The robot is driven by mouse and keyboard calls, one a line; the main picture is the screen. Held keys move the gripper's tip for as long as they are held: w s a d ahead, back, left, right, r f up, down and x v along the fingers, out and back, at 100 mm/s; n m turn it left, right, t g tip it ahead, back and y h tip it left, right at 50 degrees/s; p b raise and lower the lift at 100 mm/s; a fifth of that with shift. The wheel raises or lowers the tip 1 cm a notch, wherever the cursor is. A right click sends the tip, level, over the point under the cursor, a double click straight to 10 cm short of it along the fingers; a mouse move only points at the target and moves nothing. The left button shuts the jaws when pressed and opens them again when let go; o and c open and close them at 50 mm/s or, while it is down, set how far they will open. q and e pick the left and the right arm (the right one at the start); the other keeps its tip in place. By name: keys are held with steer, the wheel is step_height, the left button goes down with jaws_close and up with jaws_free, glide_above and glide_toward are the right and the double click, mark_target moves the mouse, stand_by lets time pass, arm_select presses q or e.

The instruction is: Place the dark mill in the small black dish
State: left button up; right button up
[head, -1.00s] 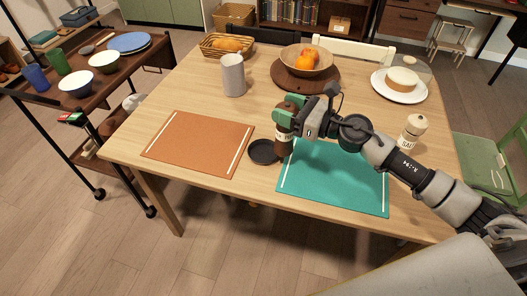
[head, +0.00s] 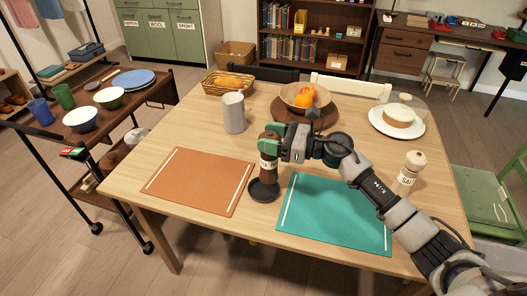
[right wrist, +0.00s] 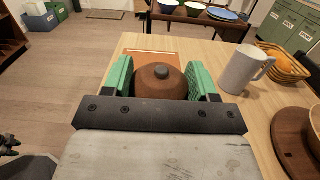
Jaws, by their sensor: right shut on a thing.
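The dark brown mill (head: 267,172), with a pale label, is upright in my right gripper (head: 270,146), which is shut on its upper part. In the right wrist view the mill's rounded top and dark knob (right wrist: 161,78) show between the green fingers of the gripper (right wrist: 165,82). The small black dish (head: 261,194) is on the table between the two placemats. The mill's lower end overlaps the dish in the head view; I cannot tell whether it touches the dish's floor. The dish is hidden in the wrist view.
An orange placemat (head: 198,181) is left of the dish, a teal one (head: 335,215) right. A grey mug (head: 233,113) and a wooden bowl (head: 293,98) stand behind. A pale salt mill (head: 409,172) stands right, beside my arm. A cake plate (head: 376,122) is at back right.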

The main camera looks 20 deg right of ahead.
mark_target(264, 155)
steer(key=shift+a+f, duration=0.5)
steer(key=shift+a, duration=0.3)
step_height(264, 155, down, 4)
steer(key=shift+f, duration=0.1)
steer(key=shift+f, duration=0.15)
steer(key=o, duration=1.3)
